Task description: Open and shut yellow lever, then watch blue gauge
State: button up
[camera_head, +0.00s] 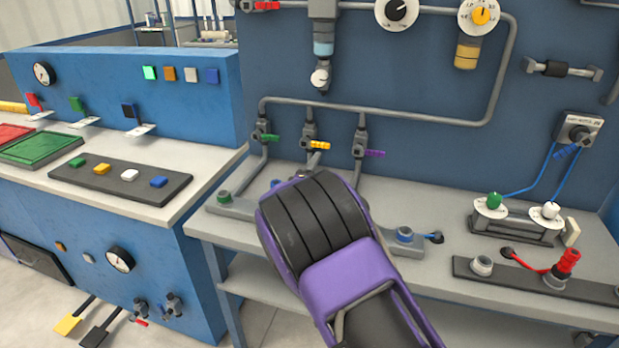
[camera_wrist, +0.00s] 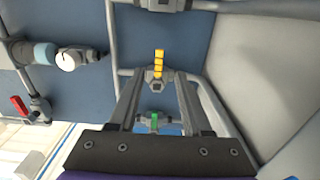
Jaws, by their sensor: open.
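The yellow lever (camera_head: 320,145) sits on the middle of three small valves on the blue panel. In the wrist view the yellow lever (camera_wrist: 158,65) points up the picture, just beyond the gap between my fingertips. My gripper (camera_wrist: 157,76) is open, its fingers spread on either side of the lever's valve; I see no clear contact. In the head view my purple and black wrist hides the fingers.
A green lever (camera_head: 268,137) and a purple lever (camera_head: 374,153) flank the yellow one. Grey pipes run over the panel. The grey bench (camera_head: 440,268) below carries sockets, a two-knob box (camera_head: 517,222) and a red plug (camera_head: 567,262). A blue console (camera_head: 190,85) stands left.

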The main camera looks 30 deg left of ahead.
jog(key=v, duration=0.5)
jog(key=shift+s, duration=0.15)
